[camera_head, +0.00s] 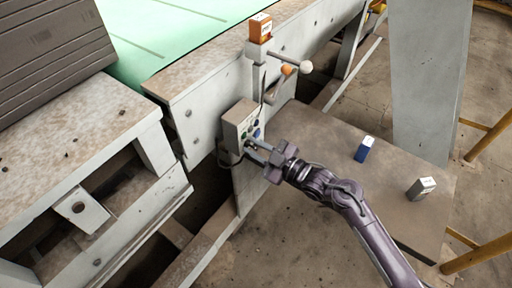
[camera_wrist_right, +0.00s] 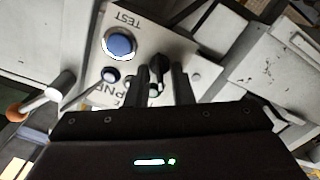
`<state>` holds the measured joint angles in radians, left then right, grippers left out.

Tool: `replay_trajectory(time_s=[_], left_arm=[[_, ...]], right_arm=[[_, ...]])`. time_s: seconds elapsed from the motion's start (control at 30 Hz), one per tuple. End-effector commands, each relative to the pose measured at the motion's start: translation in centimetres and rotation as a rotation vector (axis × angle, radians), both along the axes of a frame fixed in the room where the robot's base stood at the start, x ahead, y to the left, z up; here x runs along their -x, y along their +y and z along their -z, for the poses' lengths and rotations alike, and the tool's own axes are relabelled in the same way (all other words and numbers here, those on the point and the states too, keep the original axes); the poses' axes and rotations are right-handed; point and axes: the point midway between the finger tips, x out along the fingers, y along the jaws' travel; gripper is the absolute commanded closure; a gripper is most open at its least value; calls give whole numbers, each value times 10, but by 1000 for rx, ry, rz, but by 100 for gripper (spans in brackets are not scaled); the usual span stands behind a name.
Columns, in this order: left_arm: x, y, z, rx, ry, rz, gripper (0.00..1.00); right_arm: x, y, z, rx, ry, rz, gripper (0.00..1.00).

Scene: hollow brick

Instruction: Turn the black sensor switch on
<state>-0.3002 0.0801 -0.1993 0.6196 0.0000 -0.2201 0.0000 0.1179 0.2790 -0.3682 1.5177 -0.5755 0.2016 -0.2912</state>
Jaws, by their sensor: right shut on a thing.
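A grey control box (camera_head: 238,120) is fixed to the side of the conveyor frame. My right gripper (camera_head: 252,147) reaches its front face from the right. My left gripper is not in view.
An orange sensor (camera_head: 260,29) stands above the box, near a white-knobbed lever (camera_head: 305,67). A blue-and-white box (camera_head: 364,149) and a grey box (camera_head: 421,188) stand on a brown slab (camera_head: 330,140). A white post (camera_head: 425,80) rises at the right.

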Motion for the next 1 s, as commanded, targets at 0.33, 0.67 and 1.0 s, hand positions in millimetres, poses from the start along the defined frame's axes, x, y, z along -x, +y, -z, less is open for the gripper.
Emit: replay_trajectory(time_s=[0.33, 0.67, 1.0], left_arm=[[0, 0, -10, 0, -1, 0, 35], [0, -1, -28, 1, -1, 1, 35], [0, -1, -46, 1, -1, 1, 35]], right_arm=[[0, 0, -2, -68, 95, 1, 100], [-1, -1, -3, -236, 327, 1, 100], [-3, -2, -3, -422, 582, 1, 100]])
